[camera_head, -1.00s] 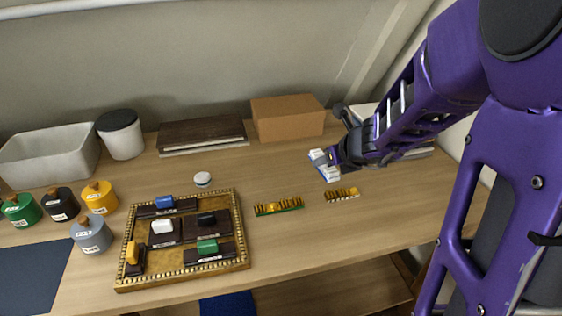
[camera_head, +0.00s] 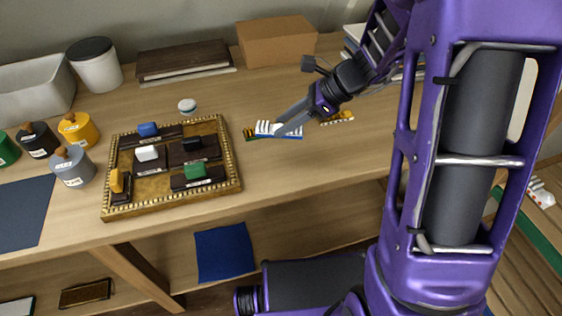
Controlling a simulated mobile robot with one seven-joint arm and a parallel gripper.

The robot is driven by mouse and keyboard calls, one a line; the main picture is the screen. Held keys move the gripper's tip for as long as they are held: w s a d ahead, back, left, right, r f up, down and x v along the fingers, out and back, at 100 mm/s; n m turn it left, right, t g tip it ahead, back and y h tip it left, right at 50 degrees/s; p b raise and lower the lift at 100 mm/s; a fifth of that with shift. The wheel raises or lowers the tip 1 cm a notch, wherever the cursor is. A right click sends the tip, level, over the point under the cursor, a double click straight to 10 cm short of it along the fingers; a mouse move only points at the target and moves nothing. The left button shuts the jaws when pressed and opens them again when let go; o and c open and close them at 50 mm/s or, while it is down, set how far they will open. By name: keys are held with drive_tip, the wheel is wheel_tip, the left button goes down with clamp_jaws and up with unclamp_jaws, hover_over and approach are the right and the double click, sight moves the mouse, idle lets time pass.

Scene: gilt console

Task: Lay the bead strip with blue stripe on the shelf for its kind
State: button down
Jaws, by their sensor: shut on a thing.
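My gripper (camera_head: 287,122) is shut on a bead strip with white beads and a blue stripe (camera_head: 266,129). It holds the strip over the middle of the tabletop. The strip overlaps a gold bead strip with green edge (camera_head: 249,134) in the picture; the height between them is unclear. A second gold bead strip (camera_head: 340,117) lies to the right, partly behind the gripper. A blue mat (camera_head: 222,253) lies on the lower shelf (camera_head: 320,220) under the tabletop. At the right edge, white bead-like pieces (camera_head: 541,192) sit near a green band (camera_head: 528,243).
A gilt tray (camera_head: 237,178) with dark blocks and coloured knobs stands left of the strip. Several lidded jars (camera_head: 73,168), a grey bin (camera_head: 30,93) and a white canister (camera_head: 96,66) stand farther left. A cardboard box (camera_head: 276,39) is at the back. The tabletop's front middle is clear.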

wheel_tip(320, 180, down, 10)
drive_tip(key=shift+r+b, duration=0.2)
drive_tip(key=shift+b, duration=0.85)
drive_tip(key=shift+f, duration=0.2)
drive_tip(key=shift+c, duration=2.2)
unclamp_jaws()
